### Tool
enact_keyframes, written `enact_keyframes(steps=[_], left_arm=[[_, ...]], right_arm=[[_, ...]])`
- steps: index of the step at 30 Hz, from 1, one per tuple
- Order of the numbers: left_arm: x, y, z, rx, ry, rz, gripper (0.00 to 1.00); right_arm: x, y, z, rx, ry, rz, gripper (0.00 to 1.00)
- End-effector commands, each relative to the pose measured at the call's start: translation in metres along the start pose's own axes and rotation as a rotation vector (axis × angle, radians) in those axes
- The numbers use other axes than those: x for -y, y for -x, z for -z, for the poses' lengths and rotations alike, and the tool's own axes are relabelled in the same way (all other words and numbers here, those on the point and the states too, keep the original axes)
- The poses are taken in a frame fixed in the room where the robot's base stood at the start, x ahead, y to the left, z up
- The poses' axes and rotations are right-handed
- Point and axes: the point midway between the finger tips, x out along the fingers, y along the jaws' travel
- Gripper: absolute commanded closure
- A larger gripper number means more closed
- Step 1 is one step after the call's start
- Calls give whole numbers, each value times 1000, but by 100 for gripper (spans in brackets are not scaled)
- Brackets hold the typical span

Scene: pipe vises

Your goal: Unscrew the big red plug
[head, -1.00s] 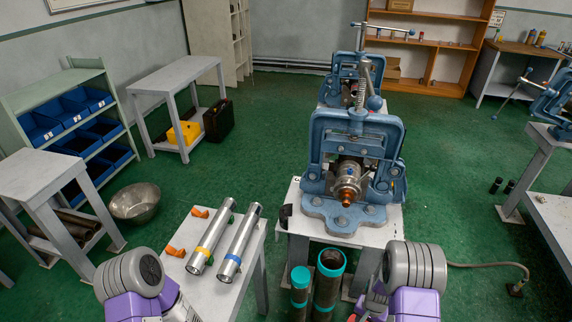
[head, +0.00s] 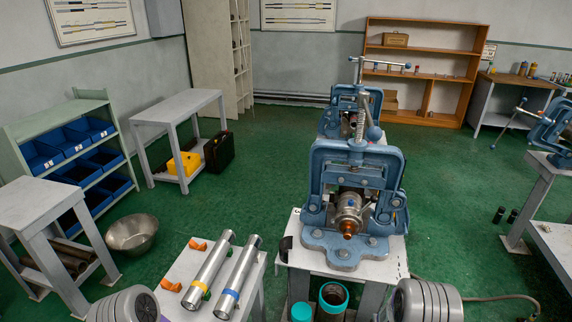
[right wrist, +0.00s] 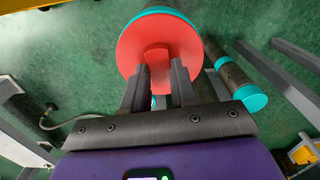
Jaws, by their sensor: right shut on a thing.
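The big red plug (right wrist: 162,54) fills the upper middle of the right wrist view. It is a flat red disc with a raised tab, and a teal collar shows behind its edge. My right gripper (right wrist: 161,76) is at the disc, with its two dark fingers shut on either side of the tab. I cannot see how far the plug sits in its collar. In the head view the plug and my right gripper are not visible. My left gripper is also out of view; only part of that arm shows at the bottom left.
Two teal-collared pipes stand by the vise table; the bigger pipe (head: 333,297) has an open top. A blue vise (head: 355,200) holds a metal pipe with an orange-brown end. Two silver pipes (head: 210,269) lie on a grey bench at left. Another teal-ended pipe (right wrist: 250,97) is right of the plug.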

Motion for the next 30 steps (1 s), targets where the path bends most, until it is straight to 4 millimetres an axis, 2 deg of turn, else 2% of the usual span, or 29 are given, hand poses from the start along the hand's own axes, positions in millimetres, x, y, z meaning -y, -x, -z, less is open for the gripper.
enact_keyframes(steps=[3,9,13,23,26,30], left_arm=[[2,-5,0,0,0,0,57],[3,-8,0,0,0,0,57],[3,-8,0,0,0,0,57],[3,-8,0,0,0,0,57],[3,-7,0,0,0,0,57],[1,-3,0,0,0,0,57]], right_arm=[[0,-1,1,-3,274,1,100],[-1,0,0,-2,687,0,100],[0,1,1,-2,811,0,100],[0,1,0,-2,843,-1,100],[-1,1,0,-2,974,0,100],[-1,2,0,-1,1267,0,100]])
